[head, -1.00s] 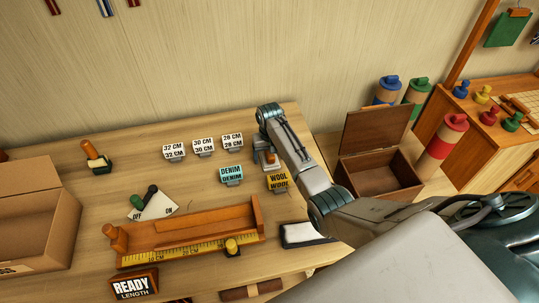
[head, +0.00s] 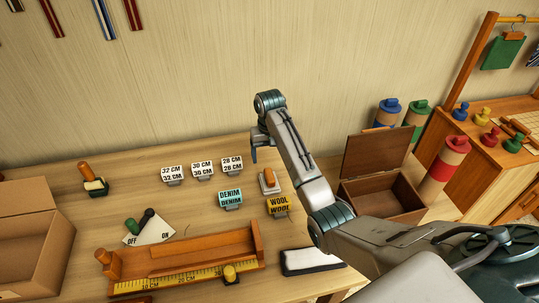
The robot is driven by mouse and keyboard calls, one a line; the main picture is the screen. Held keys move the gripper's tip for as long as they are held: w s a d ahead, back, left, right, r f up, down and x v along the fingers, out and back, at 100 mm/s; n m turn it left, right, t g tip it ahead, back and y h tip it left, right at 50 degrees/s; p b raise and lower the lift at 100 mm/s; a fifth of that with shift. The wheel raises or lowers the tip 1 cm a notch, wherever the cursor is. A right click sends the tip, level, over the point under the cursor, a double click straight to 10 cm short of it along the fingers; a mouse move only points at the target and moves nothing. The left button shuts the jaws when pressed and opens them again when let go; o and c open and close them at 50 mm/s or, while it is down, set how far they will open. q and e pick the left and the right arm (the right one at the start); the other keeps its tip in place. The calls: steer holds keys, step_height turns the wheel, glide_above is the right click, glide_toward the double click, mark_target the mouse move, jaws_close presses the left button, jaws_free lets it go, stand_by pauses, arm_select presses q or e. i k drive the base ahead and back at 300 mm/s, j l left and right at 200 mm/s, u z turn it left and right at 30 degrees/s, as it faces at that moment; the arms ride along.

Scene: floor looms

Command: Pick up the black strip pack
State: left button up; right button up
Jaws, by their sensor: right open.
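A flat, black-edged pack with a pale top (head: 312,261) lies at the front right of the bench, just right of the wooden measuring trough. I cannot tell for sure that it is the black strip pack. My right gripper (head: 254,152) is open, with one finger clearly visible pointing down. It hangs above the back of the bench, behind and well apart from the pack, near a small wooden-handled block (head: 269,181). My left gripper is not in view.
The wooden trough (head: 190,252) with a yellow tape fills the front middle. Label stands, including the denim (head: 230,198) and wool (head: 278,206) signs, stand behind it. An open wooden box (head: 385,190) is at the right, a cardboard box (head: 35,240) at the left.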

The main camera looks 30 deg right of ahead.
mark_target(303, 261)
steer(key=z, duration=1.35)
